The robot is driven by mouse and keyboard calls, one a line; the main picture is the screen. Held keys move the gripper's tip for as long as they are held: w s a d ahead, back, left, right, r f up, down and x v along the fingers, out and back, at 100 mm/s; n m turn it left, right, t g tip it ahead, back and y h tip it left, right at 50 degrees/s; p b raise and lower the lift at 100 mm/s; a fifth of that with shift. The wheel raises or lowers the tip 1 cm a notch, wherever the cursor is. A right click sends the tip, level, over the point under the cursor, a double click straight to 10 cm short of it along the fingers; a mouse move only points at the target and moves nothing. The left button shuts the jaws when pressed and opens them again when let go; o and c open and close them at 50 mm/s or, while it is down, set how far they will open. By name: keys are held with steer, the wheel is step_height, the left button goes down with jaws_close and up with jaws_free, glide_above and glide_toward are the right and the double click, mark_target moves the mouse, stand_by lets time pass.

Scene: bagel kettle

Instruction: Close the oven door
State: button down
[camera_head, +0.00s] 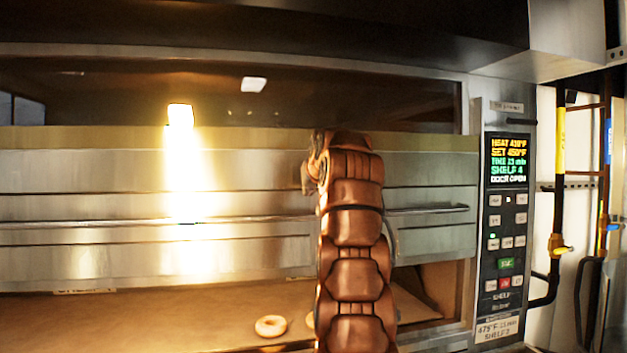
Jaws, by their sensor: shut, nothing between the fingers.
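The oven (60,180) fills most of the view, with a broad steel front. A long bar handle (250,219) runs across a steel panel (110,245), which I take to be the oven door. Below this panel is an open gap with a brown deck (150,320) inside. A bagel (270,326) lies on the deck. The control display (508,160) reads "DOOR OPEN". My arm rises in front of the oven, right of centre, and bends at the top. My gripper is hidden behind the arm, so I cannot tell whether it touches the door or handle.
The control panel (500,230) with buttons stands right of the oven front. Pipes with a yellow valve (560,246) are further right. A dark hood (250,22) overhangs the top. A bright lamp glare (180,115) covers part of the steel at left.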

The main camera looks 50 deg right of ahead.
mark_target(310, 204)
steer(key=f+b, duration=0.3)
steer(key=f, duration=0.1)
steer(key=shift+s+a+b, duration=0.25)
steer(key=shift+s+b, duration=0.1)
steer(key=shift+s, duration=0.05)
step_height(310, 204, down, 27)
steer(key=b, duration=2.2)
steer(key=shift+b, duration=0.4)
